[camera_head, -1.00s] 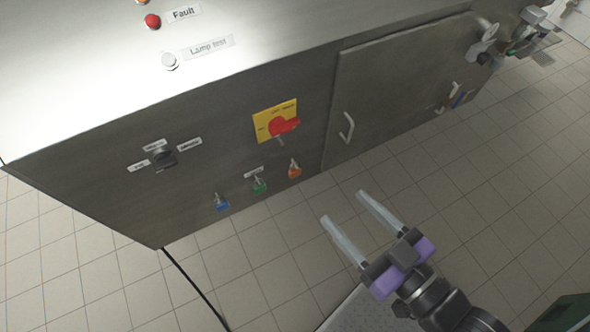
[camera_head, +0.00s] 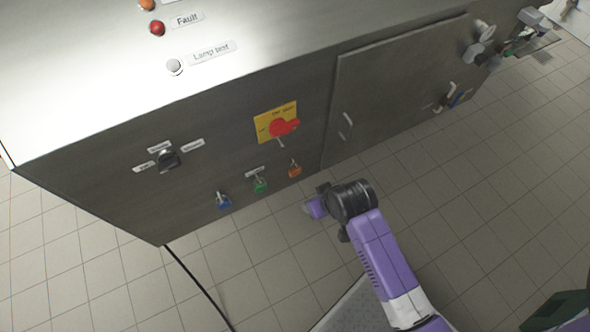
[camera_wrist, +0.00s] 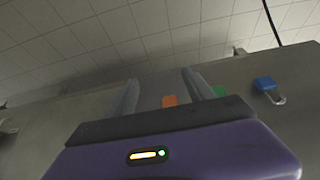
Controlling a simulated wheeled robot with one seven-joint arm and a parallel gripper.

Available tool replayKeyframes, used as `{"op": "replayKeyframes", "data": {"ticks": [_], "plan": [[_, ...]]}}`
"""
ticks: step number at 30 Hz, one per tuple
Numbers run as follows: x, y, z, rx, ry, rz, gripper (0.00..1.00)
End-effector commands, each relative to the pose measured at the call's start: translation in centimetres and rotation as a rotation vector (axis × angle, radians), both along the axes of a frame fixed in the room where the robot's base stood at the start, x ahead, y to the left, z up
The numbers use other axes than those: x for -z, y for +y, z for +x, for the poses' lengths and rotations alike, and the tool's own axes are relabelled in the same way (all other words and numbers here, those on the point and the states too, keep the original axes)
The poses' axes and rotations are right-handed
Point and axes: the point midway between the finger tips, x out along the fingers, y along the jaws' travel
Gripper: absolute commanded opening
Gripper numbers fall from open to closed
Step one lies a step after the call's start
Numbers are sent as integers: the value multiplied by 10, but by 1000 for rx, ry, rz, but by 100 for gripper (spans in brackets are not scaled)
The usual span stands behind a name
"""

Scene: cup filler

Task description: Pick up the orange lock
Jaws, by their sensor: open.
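The orange lock (camera_head: 294,170) hangs on the lower front of the grey steel cabinet, at the right end of a row of locks. In the wrist view the orange lock (camera_wrist: 169,101) shows between my two fingers, nearer the right one, and beyond them. My gripper (camera_wrist: 158,85) is open with nothing between its fingers. I cannot tell the exact gap between fingertips and lock.
A green lock (camera_head: 260,185) and a blue lock (camera_head: 222,201) hang left of the orange one. A red rotary switch on a yellow plate (camera_head: 276,122) sits above. A cabinet door with a handle (camera_head: 346,126) is to the right. Tiled floor lies below.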

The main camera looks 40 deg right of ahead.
Motion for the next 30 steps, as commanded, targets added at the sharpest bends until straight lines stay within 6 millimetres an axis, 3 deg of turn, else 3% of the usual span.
{"op": "replayKeyframes", "data": {"ticks": [4,15,25,30], "plan": [[2,-1,4,-4,25,7,62],[1,-18,65,-5,22,5,62],[1,-23,88,-5,22,6,62],[1,-30,113,-6,22,4,62]]}}
